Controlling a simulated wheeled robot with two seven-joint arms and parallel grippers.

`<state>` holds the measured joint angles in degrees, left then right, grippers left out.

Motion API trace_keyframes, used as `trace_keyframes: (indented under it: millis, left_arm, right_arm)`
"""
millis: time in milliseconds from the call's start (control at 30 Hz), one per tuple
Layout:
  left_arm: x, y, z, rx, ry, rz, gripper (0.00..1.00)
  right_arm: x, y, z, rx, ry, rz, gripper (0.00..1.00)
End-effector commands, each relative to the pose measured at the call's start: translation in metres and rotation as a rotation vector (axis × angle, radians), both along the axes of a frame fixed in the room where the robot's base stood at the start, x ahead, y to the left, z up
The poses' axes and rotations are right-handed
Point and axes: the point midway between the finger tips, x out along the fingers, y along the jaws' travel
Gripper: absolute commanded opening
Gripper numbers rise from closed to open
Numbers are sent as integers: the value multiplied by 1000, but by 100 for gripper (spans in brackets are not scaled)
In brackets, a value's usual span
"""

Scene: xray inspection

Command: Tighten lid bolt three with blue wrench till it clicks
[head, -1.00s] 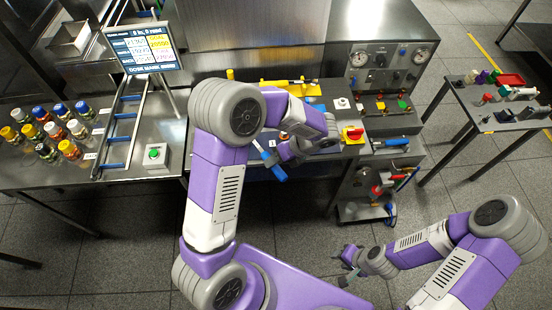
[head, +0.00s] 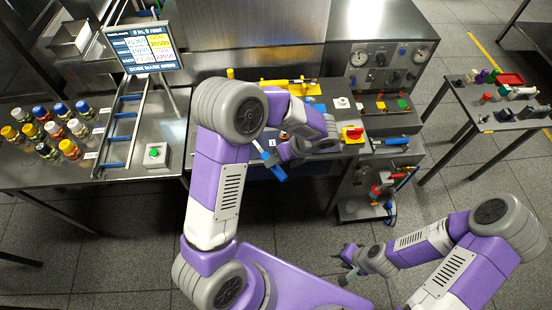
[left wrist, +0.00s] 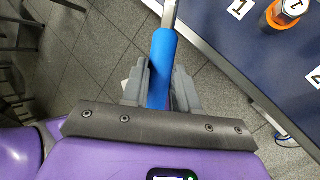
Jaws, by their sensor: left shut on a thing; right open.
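The blue wrench's handle (head: 271,162) is in my left gripper (head: 283,154), at the front edge of the workbench; it also shows in the left wrist view (left wrist: 161,68). There both fingers of my left gripper (left wrist: 160,90) are shut around the blue handle, and its metal shaft runs up out of the picture. The wrench's head is out of that view and hidden by my arm in the head view. I cannot make out lid bolt three. My right gripper (head: 348,267) is open and empty, low over the floor at the right.
In the left wrist view, an orange-ringed part (left wrist: 284,13) stands on a dark panel beside a number 1 plate (left wrist: 238,9). A red-and-yellow switch (head: 353,134) is on the bench. Several capped bottles (head: 52,130) and a green-button box (head: 155,154) stand left.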

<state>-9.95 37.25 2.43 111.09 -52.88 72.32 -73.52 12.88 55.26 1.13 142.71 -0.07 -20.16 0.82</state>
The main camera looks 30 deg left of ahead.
Motion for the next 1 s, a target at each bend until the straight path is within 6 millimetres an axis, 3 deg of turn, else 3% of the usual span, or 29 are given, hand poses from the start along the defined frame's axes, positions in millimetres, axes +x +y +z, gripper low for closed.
trace_keyframes:
  millis: [1000]
  left_arm:
    - [0,0,-25,1,0,0,0]
  right_arm:
    - [0,0,-13,0,0,0,43]
